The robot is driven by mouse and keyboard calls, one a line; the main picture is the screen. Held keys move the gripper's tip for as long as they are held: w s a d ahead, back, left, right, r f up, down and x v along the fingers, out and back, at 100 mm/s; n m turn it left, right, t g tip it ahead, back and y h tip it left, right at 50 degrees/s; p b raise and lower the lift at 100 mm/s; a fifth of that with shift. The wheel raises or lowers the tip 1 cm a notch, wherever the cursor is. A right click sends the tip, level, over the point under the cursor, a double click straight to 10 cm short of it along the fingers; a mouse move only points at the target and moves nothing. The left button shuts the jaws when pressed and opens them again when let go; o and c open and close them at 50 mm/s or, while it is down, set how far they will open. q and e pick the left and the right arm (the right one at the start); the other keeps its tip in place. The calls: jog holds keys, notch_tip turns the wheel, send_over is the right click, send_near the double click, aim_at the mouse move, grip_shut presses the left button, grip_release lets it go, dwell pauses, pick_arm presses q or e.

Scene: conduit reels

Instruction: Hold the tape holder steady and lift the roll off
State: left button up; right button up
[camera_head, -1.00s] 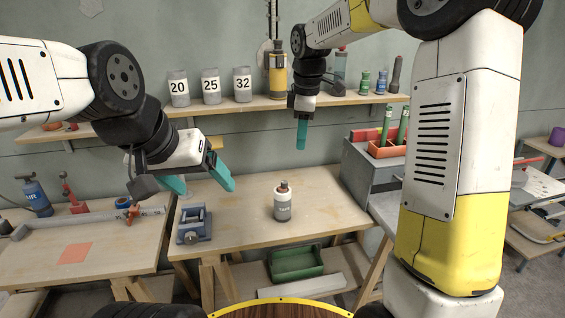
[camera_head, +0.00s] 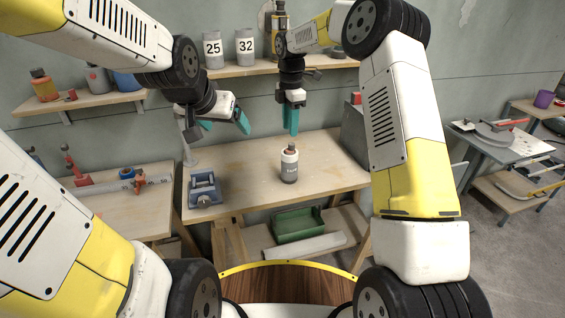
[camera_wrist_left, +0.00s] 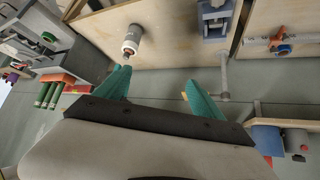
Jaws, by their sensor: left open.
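The tape holder (camera_head: 289,172) is a grey upright canister with lettering, standing on the middle wooden bench. What looks like the white roll (camera_head: 289,155) sits around its upper part, below a dark reddish knob. In the left wrist view the roll (camera_wrist_left: 131,46) shows near the top, beyond the fingers. My left gripper (camera_head: 224,125) is open and empty, up and left of the holder. Its two teal fingers are spread wide in the left wrist view (camera_wrist_left: 155,90). My right gripper (camera_head: 292,132) points down, just above the knob in the picture; its finger gap cannot be made out.
A blue-grey clamp (camera_head: 204,190) stands on the bench left of the holder. A grey cabinet (camera_head: 355,138) bounds its right end. A shelf with numbered pots (camera_head: 246,46) hangs behind. A green bin (camera_head: 297,224) sits below. The bench around the holder is clear.

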aim_at(290, 166)
pick_arm(q)
jog(key=w+d+f+m+t+h, duration=0.2)
jog(key=w+d+f+m+t, duration=0.1)
jog(key=w+f, duration=1.35)
jog(key=d+f+t, duration=0.1)
jog(key=f, duration=0.2)
jog(key=d+f+h, duration=0.1)
jog(key=f, duration=0.2)
jog(key=w+d+f+t+h, duration=0.1)
jog(key=f, duration=0.2)
jog(key=shift+d+f+m+t, duration=0.3)
jog(key=shift+m, duration=0.1)
jog(key=d, duration=0.1)
jog(key=s+d+f+t+h, duration=0.1)
jog(key=d, duration=0.1)
jog(key=s+d+f+t, duration=0.1)
jog(key=shift+d+f+n+h, duration=0.2)
jog(key=shift+d+n+h, duration=0.1)
jog(key=shift+d+n, duration=0.1)
jog(key=shift+s+d+t, duration=0.2)
jog(key=shift+d+t, duration=0.05)
jog(key=shift+t, duration=0.05)
jog(key=shift+d, duration=0.15)
jog(key=shift+w+d, duration=0.15)
jog(key=shift+w, duration=0.1)
jog(key=shift+x, duration=3.55)
jog(key=shift+r, duration=0.15)
